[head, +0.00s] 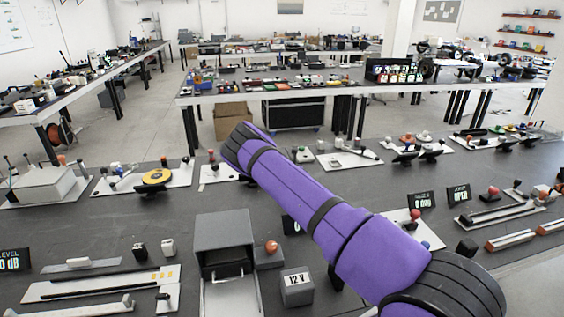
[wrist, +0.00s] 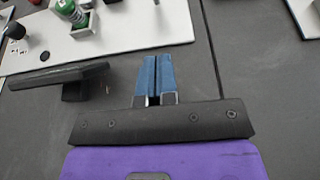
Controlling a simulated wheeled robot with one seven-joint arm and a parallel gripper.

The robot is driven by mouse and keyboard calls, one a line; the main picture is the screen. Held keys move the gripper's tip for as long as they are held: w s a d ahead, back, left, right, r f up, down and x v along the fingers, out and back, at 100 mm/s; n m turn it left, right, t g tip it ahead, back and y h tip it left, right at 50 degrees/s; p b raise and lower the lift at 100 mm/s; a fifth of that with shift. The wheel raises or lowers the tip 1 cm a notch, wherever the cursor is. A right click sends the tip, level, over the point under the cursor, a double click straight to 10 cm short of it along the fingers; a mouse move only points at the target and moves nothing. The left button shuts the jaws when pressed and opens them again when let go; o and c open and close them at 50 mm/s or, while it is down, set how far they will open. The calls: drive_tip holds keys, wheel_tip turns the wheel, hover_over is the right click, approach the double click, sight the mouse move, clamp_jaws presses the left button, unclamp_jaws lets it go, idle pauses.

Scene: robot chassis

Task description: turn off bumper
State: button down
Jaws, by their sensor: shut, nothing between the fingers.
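My gripper (wrist: 155,60) shows in the wrist view with its two blue fingers pressed together and nothing between them. It is over bare dark tabletop, close to the edge of a white board (wrist: 130,28). A green, white-topped cylinder (wrist: 68,12) and a black knob (wrist: 14,31) stand on that board. I cannot tell which device is the bumper; no readable label names it. In the head view my purple arm reaches up and left across the table, and my fingers are hidden behind it.
A dark tilted panel (wrist: 60,76) stands left of my fingers in the wrist view. In the head view, a grey open box (head: 223,243), a 12 V block (head: 296,287) and a board with a yellow disc (head: 155,177) are nearby. Bare tabletop (head: 120,222) lies between devices.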

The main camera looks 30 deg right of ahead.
drive_tip(key=x, duration=0.8)
drive_tip(key=shift+w+d, duration=0.1)
drive_tip(key=shift+w, duration=0.1)
drive_tip(key=shift+w+d+r, duration=0.15)
drive_tip(key=shift+w, duration=0.4)
drive_tip(key=shift+w+d+r, duration=0.15)
drive_tip(key=shift+w, duration=0.35)
drive_tip(key=shift+w+d+r, duration=0.1)
drive_tip(key=shift+w+r, duration=0.1)
drive_tip(key=shift+w, duration=0.25)
drive_tip(key=shift+w+d+r, duration=0.1)
drive_tip(key=shift+w+r, duration=0.1)
drive_tip(key=shift+w, duration=0.25)
drive_tip(key=shift+r, duration=0.15)
